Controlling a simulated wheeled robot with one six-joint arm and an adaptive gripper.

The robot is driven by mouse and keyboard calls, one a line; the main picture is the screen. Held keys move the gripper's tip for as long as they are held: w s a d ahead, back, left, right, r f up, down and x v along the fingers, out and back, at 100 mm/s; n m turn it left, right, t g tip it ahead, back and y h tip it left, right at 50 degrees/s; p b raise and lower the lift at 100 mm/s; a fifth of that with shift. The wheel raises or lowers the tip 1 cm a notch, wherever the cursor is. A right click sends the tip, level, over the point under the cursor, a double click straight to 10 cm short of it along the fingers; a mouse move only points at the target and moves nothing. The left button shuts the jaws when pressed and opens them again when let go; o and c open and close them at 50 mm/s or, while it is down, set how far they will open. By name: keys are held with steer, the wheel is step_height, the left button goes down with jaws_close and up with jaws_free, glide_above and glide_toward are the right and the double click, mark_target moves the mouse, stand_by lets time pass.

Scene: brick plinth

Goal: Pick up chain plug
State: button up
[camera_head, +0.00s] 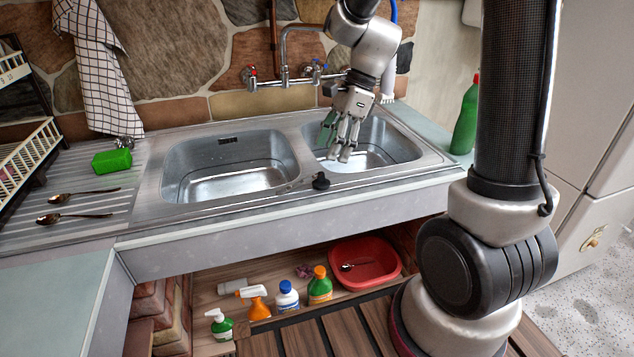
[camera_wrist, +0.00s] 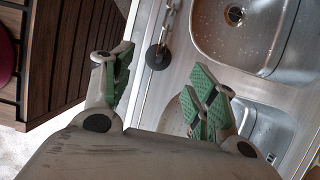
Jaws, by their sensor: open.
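The chain plug (camera_head: 321,181) is a small black stopper on the steel sink's front rim, between the two basins. In the wrist view the plug (camera_wrist: 158,57) is a dark disc on the rim, with its metal chain running up from it. My gripper (camera_head: 340,148) is over the right basin, behind and a little right of the plug. Its fingers are open and empty, with green pads. In the wrist view my gripper (camera_wrist: 166,84) has its fingertips spread on either side, with the plug beyond the gap between them, apart from both.
The left basin (camera_head: 173,193) and right basin look empty of dishes. The tap (camera_head: 284,74) rises behind them. A green sponge (camera_head: 112,160) and two spoons lie on the left drainer. A green bottle (camera_head: 466,118) stands at right. Bottles and a red tub (camera_head: 390,262) sit below.

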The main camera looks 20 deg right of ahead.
mark_target(321, 172)
steer(key=x, duration=0.7)
steer(key=shift+a+f, duration=0.2)
steer(key=shift+f, duration=0.15)
steer(key=c, duration=1)
